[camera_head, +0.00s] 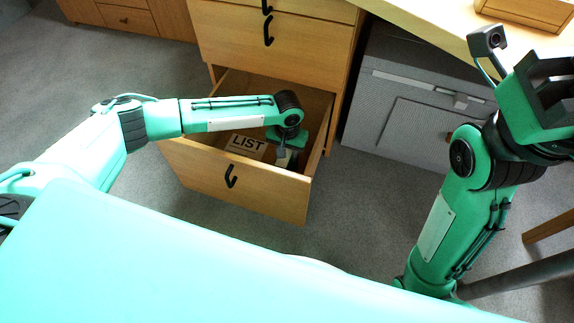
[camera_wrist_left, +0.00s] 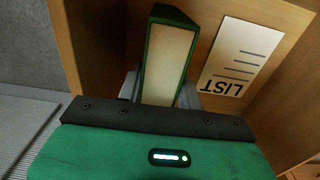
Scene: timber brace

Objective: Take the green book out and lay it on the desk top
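The green book (camera_wrist_left: 168,62) stands on edge in the open drawer (camera_head: 235,185), its pale page edges facing the left wrist camera. My left gripper (camera_head: 287,157) reaches down into the drawer. In the left wrist view its grey fingers lie on either side of the book, close to its covers. Whether they press on it I cannot tell. In the head view my arm and hand hide most of the book. My right gripper (camera_head: 556,88) is raised at the right, open and empty. The pale wooden desk top (camera_head: 430,22) is at the upper right.
A card marked LIST (camera_head: 246,146) lies in the drawer beside the book; it also shows in the left wrist view (camera_wrist_left: 240,58). A wooden box (camera_head: 530,12) sits on the desk top. A grey cabinet (camera_head: 415,105) stands under the desk, right of the drawer.

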